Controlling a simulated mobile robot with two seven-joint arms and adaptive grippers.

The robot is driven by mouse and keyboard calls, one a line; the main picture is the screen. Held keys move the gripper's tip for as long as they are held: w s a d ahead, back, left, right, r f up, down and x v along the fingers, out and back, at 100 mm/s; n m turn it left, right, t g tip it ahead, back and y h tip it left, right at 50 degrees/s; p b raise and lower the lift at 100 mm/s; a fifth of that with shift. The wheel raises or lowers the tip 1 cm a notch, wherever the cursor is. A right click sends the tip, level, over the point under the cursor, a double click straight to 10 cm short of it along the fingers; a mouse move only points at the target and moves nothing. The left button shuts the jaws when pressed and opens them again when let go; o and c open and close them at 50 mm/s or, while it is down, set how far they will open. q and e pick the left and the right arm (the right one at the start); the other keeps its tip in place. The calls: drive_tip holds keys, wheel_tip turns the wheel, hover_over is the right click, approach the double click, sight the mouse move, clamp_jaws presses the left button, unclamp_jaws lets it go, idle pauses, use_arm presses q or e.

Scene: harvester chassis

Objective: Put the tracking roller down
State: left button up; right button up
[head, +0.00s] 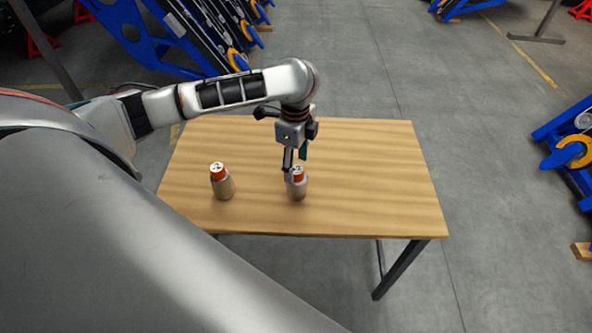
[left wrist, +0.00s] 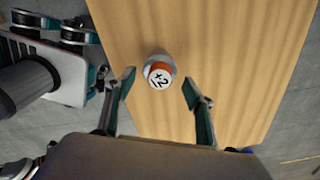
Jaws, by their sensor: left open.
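A tracking roller (head: 298,188), a grey cylinder with an orange-red top and a white marked end face, stands upright on the wooden table (head: 370,180) near its front edge. My left gripper (head: 296,172) is just above and around its top, pointing down. In the left wrist view the roller (left wrist: 160,74) shows between the two spread fingers (left wrist: 158,82), with a gap on each side. The left gripper is open and holds nothing. A second, similar roller (head: 222,182) stands upright to the left on the same table. My right gripper is not in view.
The table's right half and its back are clear. Blue machine frames with orange rings stand on the grey floor behind (head: 190,40) and at the right (head: 570,150), apart from the table. My own arm crosses the lower left of the head view.

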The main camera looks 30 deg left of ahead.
use_arm(q)
wheel_tip(320, 180, up, 8)
drive_tip(key=shift+f, duration=0.25)
drive_tip(key=shift+r, duration=0.5)
drive_tip(key=shift+s+f, duration=0.1)
drive_tip(key=shift+s, duration=0.05)
